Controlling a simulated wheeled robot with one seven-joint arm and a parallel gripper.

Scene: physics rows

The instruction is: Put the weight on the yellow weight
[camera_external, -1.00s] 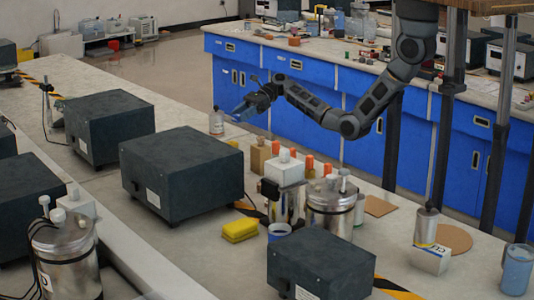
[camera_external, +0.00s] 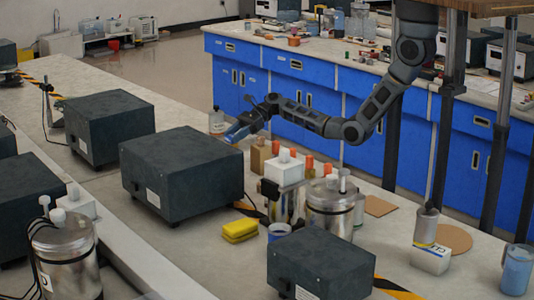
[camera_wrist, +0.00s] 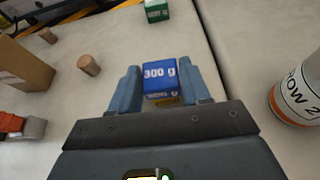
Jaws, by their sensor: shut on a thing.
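My gripper (camera_external: 236,133) is low over the far side of the near bench, beyond the big dark box, in the external view. In the wrist view my gripper (camera_wrist: 166,90) has its two blue fingers on either side of a blue weight (camera_wrist: 160,75) marked "300 g", and it is shut on it. A small yellow patch (camera_wrist: 167,102) shows just below the blue weight; I cannot tell whether it is the yellow weight or whether the two touch. The weights cannot be made out in the external view.
A green box (camera_wrist: 156,11) lies ahead. A brown block (camera_wrist: 20,66) and corks (camera_wrist: 88,65) are on the left. A bottle with an orange band (camera_wrist: 297,92) stands on the right. A large dark box (camera_external: 182,172) and a yellow sponge (camera_external: 240,230) are on the near bench.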

